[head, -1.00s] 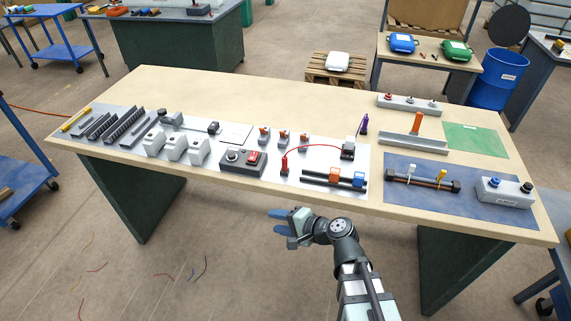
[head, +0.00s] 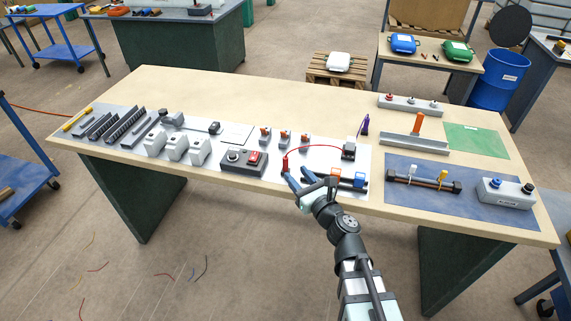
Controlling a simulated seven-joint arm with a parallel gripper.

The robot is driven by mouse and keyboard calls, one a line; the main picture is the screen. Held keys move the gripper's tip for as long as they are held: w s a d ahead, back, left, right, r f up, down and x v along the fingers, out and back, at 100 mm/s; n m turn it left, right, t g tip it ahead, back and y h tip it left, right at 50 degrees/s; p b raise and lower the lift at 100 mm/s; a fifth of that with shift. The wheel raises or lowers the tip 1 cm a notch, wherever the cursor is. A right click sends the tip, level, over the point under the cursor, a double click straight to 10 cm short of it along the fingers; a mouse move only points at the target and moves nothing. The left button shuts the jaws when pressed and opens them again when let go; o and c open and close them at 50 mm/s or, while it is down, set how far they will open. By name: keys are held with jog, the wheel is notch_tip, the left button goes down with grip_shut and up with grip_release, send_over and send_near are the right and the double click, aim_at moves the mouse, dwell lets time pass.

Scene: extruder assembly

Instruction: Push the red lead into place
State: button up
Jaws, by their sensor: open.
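The red lead (head: 312,148) arcs from a red plug (head: 285,165) near the table's front edge to a grey block with a white top (head: 349,147) on its right. The red plug stands upright on the white mat. My gripper (head: 297,174) is open, with its blue fingers at the front edge of the table, just in front of and to the right of the red plug. It seems empty; I cannot tell whether a finger touches the plug. My gripper covers the left part of a dark rail with orange and blue clips (head: 347,176).
A grey box with a red switch (head: 244,161) stands to the left of the plug. Small orange-topped parts (head: 284,137) stand behind. A purple plug (head: 365,125) is at the back right. A blue mat (head: 460,203) with a rail and terminal box lies to the right.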

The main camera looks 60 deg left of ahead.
aim_at(287, 163)
jog(key=shift+a, duration=3.75)
jog(key=shift+c, duration=0.2)
grip_shut()
